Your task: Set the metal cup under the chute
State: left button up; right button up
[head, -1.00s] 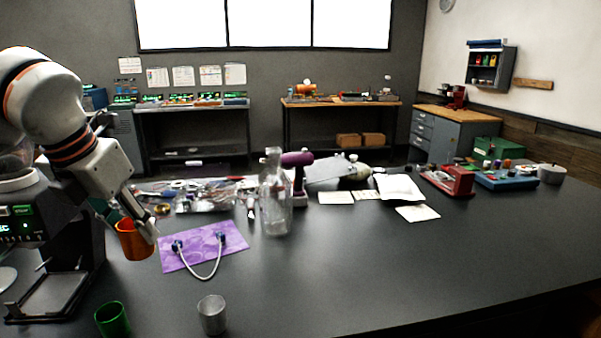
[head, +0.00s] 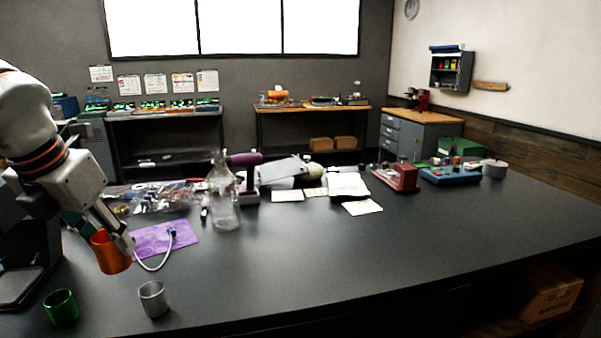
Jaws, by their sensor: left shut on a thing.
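The metal cup (head: 153,299) stands upright on the dark table, near the front edge at the left. My left gripper (head: 112,246) is shut on an orange cup (head: 109,254) and holds it, tilted a little, behind and to the left of the metal cup. A green cup (head: 61,308) stands on the table left of the metal cup. The brewer (head: 28,240) is at the far left, partly cut off by the frame and partly behind my arm. Its chute cannot be made out. My right gripper is not in view.
A purple mat (head: 170,238) with a white cable lies behind the orange cup. A clear glass bottle (head: 223,200) stands behind it to the right. Papers, a red device (head: 397,177) and tools lie further back. The table's right and middle front are clear.

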aim_at(126, 265)
pick_arm(q)
jog(key=shift+s+d, duration=0.15)
jog(key=shift+d, duration=0.15)
jog(key=f+m, duration=0.1)
jog(key=m, duration=0.1)
jog(key=f+m+h, duration=0.1)
jog(key=f+m, duration=0.1)
jog(key=d+f+m+g+h, duration=0.1)
jog(key=shift+w+f+m, duration=0.2)
jog(key=shift+f+m, duration=0.1)
jog(key=shift+m, duration=0.1)
jog(key=s+d+f+m+g+y, duration=0.1)
jog(key=s+d+f+m+g, duration=0.1)
jog(key=f+m, duration=0.7)
jog(key=s+d+f+m+g+y, duration=0.1)
jog(key=d+f+m+g, duration=0.3)
jog(key=f+m, duration=0.5)
jog(key=shift+s+m+g, duration=0.35)
jog(key=shift+m+g, duration=0.65)
jog(key=shift+m, duration=4.3)
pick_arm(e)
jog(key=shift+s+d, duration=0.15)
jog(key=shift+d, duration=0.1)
pick_arm(q)
jog(key=shift+f, duration=0.1)
